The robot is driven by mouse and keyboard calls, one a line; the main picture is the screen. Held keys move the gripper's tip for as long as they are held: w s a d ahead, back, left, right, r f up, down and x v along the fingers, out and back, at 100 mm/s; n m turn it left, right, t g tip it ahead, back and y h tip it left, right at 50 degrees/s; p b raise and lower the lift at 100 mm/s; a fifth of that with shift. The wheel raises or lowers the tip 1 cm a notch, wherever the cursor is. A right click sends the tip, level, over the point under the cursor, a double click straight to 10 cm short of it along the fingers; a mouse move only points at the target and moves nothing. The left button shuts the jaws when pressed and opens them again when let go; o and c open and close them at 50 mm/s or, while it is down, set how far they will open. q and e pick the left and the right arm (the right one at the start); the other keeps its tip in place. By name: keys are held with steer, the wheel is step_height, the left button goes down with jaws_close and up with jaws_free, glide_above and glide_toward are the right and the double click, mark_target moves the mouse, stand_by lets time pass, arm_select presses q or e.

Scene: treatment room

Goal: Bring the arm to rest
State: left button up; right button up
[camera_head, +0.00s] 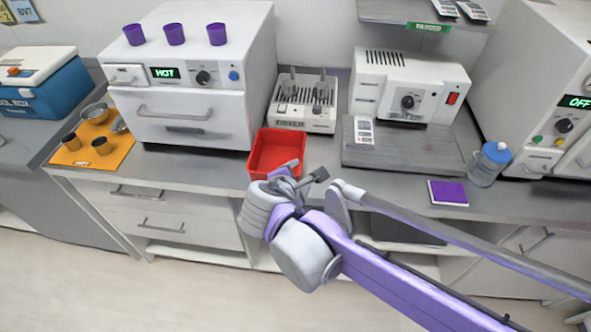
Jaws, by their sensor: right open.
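My right arm comes in from the lower right, with purple and grey links, and reaches over the front edge of the counter. My right gripper (301,174) is at its far end, in front of the red bin (262,150) and overlapping its lower right corner in the picture. The gripper is open, and I see nothing held in it. The wrist hides part of it, and I cannot tell its height above the counter. My left gripper is not in view.
A white heater (190,118) with purple cups on top stands left of the bin. An orange mat (75,155) holds small metal vessels. A white rack (303,100), a sealer-like machine (407,90), a purple pad (447,192) and a blue-lidded jar (489,165) stand behind or right. Open floor lies in front.

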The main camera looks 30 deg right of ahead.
steer(key=s+a+f+m+g+y+p, duration=0.1)
steer(key=s+a+f+m+y+p, duration=0.2)
steer(key=s+a+f+m+y, duration=0.5)
steer(key=s+a+m, duration=0.1)
steer(key=s+m, duration=0.1)
steer(key=m, duration=0.4)
steer(key=shift+s+a+f+m, duration=0.25)
steer(key=shift+s+f+m, duration=0.05)
steer(key=shift+s+f, duration=0.1)
stand_by(0.9)
